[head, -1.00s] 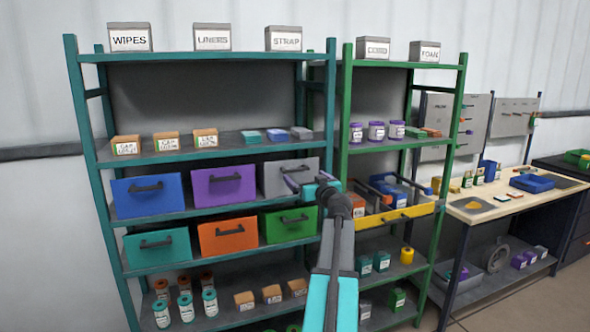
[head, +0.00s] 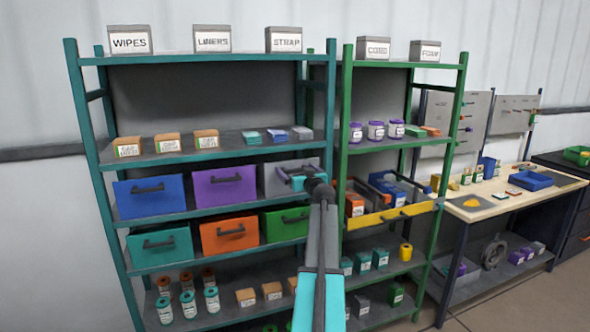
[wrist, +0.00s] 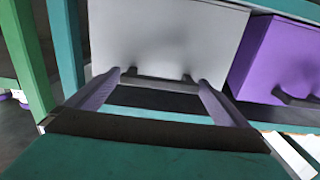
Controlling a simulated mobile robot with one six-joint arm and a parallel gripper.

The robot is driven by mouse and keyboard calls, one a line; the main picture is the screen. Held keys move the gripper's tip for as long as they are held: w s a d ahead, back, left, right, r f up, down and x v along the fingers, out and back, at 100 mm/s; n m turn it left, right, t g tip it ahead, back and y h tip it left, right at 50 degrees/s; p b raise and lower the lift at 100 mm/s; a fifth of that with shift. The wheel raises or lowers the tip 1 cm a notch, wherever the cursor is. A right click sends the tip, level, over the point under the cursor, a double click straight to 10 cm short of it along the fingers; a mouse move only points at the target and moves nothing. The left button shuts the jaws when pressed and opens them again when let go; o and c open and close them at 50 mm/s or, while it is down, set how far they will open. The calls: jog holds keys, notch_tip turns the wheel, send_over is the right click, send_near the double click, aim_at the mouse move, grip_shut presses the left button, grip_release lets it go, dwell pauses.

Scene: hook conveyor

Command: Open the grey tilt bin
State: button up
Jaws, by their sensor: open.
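The grey tilt bin (head: 273,183) is at the right end of the upper bin row on the teal rack. It looks closed, level with its neighbours. In the wrist view its plain grey front (wrist: 165,38) fills the top middle. Its dark handle (wrist: 160,82) runs across between the fingertips. My gripper (head: 286,175) is in front of the bin and hides part of its front and handle in the head view. In the wrist view my gripper (wrist: 160,76) is open, with one finger near each end of the handle. I cannot tell whether they touch.
A purple bin (head: 224,187) sits close beside the grey one; a green bin (head: 283,222) is below it. The green rack (head: 343,150) with a yellow-fronted tray (head: 400,215) stands just to the right. Open floor and a workbench (head: 500,202) lie farther right.

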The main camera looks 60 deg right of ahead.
jog(key=shift+w+d, duration=0.15)
jog(key=shift+w, duration=0.1)
jog(key=c, duration=1.3)
jog(key=shift+f, duration=0.1)
